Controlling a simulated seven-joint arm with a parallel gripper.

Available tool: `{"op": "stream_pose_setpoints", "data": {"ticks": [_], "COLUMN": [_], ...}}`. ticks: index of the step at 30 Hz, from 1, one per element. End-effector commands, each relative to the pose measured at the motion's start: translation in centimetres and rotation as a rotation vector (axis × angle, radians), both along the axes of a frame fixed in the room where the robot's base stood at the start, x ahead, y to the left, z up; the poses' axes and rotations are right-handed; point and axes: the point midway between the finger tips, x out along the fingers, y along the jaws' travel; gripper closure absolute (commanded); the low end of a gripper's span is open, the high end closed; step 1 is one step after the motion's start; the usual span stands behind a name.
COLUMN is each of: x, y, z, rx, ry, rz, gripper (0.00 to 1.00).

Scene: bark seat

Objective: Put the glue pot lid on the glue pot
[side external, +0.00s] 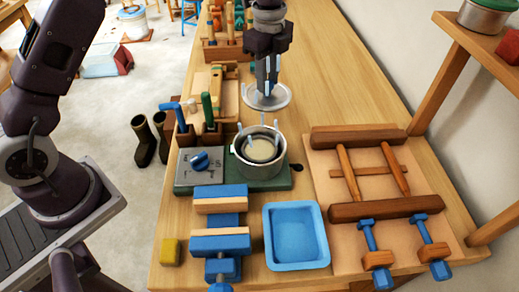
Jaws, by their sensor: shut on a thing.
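The glue pot (240,164) is a grey metal pot with pale glue inside and its mouth uncovered. It stands on the green base of a heater (202,167) in the middle of the work table. My gripper (267,92) points down and is shut on the glue pot lid (282,99), a pale round disc. The lid looks roughly level and is apart from the pot, just beyond it in the picture. Its knob is mostly hidden between my fingers. How high it is above the table is hard to tell.
A wooden rack with blue- and green-handled tools (207,108) stands left of the pot. A blue tray (297,236), a blue clamp (220,243) and a clamped wooden frame (367,170) lie in front. A shelf (470,32) rises at right. The table's back right is clear.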

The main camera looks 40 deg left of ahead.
Motion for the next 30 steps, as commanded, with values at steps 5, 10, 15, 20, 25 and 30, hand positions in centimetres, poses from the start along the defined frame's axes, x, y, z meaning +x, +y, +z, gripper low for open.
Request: {"op": "stream_pose_setpoints", "data": {"ticks": [5,10,15,20,25,30], "x": [-2.7,-8.0,-11.8,-12.5,-12.5,-12.5], "y": [-2.7,-6.4,-8.1,-8.4,-8.3,-8.3], "z": [2.2,5.1,6.7,6.0,3.8,1.8], "rx": [-0.003,-0.003,0.000,0.001,0.001,0.001], "ry": [-0.003,-0.003,-0.002,0.001,0.004,0.002], "rz": [-0.058,-0.155,-0.217,-0.228,-0.227,-0.226], "gripper": [1.00,1.00,1.00,1.00,1.00,1.00]}}
